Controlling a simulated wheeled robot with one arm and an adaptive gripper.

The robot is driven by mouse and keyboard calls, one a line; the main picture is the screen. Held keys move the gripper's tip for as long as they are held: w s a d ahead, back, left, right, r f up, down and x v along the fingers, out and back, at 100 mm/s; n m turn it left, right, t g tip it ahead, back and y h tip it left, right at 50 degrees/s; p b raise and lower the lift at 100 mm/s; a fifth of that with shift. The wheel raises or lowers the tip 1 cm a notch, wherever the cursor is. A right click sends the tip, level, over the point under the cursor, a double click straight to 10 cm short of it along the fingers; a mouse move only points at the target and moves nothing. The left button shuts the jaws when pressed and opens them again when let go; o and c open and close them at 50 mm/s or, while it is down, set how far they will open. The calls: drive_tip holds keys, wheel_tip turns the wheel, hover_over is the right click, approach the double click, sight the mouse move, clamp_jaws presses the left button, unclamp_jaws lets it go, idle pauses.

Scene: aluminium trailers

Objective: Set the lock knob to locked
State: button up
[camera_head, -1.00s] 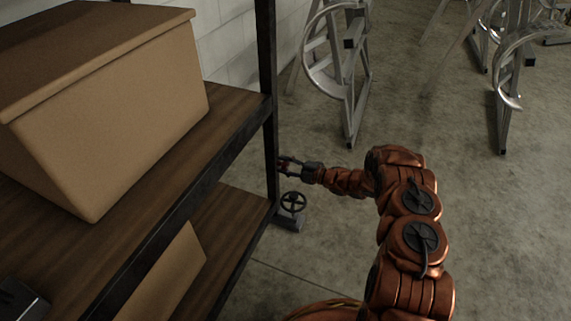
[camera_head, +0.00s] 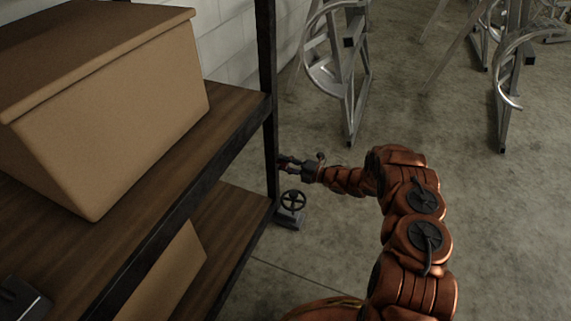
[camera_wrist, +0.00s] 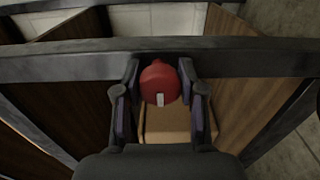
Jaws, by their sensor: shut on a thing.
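The lock knob (camera_wrist: 160,82) is a round red knob with a pale mark on its lower face, seen in the wrist view against a dark metal bar of the shelf. My gripper (camera_wrist: 158,86) is shut on it, one finger on each side. In the head view my gripper (camera_head: 285,164) reaches left to the dark shelf post, and the knob is too small and covered to make out there. I cannot tell from these views which setting the pale mark stands for.
The shelf (camera_head: 268,120) has dark metal posts and wooden boards. A large cardboard box (camera_head: 130,130) sits on its upper board. A black handwheel on a grey block (camera_head: 292,208) stands below my gripper. Metal trailer frames (camera_head: 345,80) stand behind; the concrete floor between is clear.

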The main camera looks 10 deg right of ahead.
drive_tip(key=shift+s+a, duration=0.1)
drive_tip(key=shift+a, duration=0.1)
drive_tip(key=o, duration=1.2)
drive_tip(key=shift+d, duration=0.1)
drive_tip(key=shift+c, duration=0.2)
drive_tip(key=shift+d, duration=0.2)
drive_tip(key=shift+s+d, duration=0.15)
drive_tip(key=shift+d, duration=0.1)
drive_tip(key=v, duration=1.1)
drive_tip(key=shift+s, duration=0.1)
